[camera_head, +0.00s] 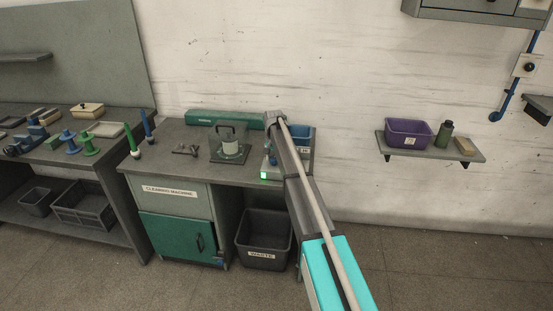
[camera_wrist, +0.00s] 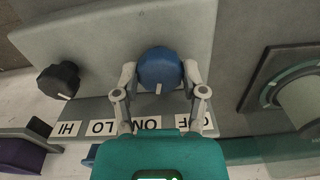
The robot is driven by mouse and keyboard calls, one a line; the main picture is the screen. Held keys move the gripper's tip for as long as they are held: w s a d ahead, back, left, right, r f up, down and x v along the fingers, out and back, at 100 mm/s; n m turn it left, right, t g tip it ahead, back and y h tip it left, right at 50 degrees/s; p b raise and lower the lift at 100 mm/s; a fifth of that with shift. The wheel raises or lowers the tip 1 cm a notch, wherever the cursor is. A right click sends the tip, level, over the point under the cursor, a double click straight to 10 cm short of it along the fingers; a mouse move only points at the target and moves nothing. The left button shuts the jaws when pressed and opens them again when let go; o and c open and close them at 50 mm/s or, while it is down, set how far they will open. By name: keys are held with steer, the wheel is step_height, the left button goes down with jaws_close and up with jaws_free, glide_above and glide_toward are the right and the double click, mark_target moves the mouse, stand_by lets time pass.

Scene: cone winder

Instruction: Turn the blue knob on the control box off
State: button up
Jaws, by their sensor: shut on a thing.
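In the wrist view the blue knob (camera_wrist: 160,66) is on the pale grey face of the control box (camera_wrist: 105,40). My gripper (camera_wrist: 160,73) is shut on the knob, with one finger on each side of it. The knob's white mark points down in the picture, toward the gap between the ON label (camera_wrist: 148,124) and the partly covered OFF label (camera_wrist: 209,121), a little nearer ON. A black knob (camera_wrist: 58,80) with HI and LO labels is to the left.
A waste bin (camera_head: 264,240) is below. In the wrist view a dark panel with a round dial (camera_wrist: 290,92) is at right.

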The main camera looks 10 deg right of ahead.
steer(key=n, duration=0.5)
steer(key=shift+s+n, duration=0.25)
steer(key=shift+n, duration=2.25)
steer(key=o, duration=1.1)
steer(key=shift+c, duration=0.2)
steer(key=shift+o, duration=0.4)
steer(key=shift+w, duration=0.1)
steer(key=shift+r, duration=0.15)
